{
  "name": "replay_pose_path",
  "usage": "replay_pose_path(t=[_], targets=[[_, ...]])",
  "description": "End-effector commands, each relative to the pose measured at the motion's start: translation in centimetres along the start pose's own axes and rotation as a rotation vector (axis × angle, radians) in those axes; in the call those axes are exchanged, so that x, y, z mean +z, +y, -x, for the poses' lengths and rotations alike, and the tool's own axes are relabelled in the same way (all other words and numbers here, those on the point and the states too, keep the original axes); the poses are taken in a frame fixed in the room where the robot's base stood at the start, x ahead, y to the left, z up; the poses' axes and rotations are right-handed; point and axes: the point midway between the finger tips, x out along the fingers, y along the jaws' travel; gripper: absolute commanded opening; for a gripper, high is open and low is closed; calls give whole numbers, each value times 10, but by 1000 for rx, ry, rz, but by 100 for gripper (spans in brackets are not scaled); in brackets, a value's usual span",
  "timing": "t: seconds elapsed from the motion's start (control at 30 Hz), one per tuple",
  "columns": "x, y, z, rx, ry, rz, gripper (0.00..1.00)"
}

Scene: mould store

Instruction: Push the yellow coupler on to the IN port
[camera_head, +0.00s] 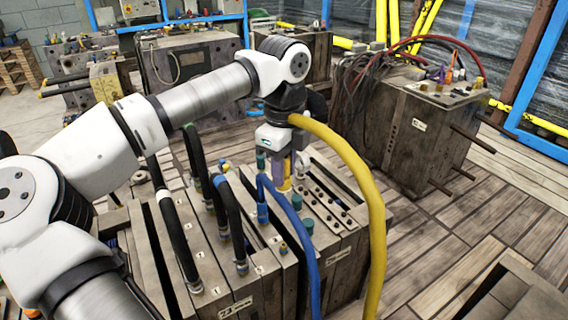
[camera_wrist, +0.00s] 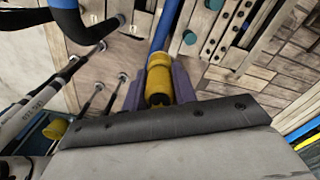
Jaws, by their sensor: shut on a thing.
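My gripper (camera_head: 286,169) has purple fingers and points down over the top of the mould block (camera_head: 262,262) in the head view. It is shut on the yellow coupler (camera_head: 285,186), which shows low between the fingers. In the wrist view the yellow coupler (camera_wrist: 158,76) sits between both purple fingers of my gripper (camera_wrist: 159,88). A thick yellow hose (camera_head: 372,190) arches from beside my wrist down to the lower right. I cannot pick out the IN port; no IN marking is readable. Whether the coupler touches a port beneath is hidden.
A blue hose (camera_head: 301,222) runs close beside my gripper, and it passes beyond the coupler in the wrist view (camera_wrist: 166,26). Several black hoses (camera_head: 172,215) stand to the left. Teal plugs (camera_head: 307,226) stick up nearby. Another mould (camera_head: 412,130) with hoses stands right; wooden floor (camera_head: 440,235) there is clear.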

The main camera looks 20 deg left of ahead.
Motion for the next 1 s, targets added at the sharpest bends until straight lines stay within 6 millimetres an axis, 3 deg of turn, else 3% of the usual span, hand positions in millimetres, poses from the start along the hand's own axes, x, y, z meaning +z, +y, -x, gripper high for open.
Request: replay_pose_path(t=[0.03,1.0], targets=[[0,0,-10,0,0,0,0],[0,0,-117,-1,-1,0,0]])
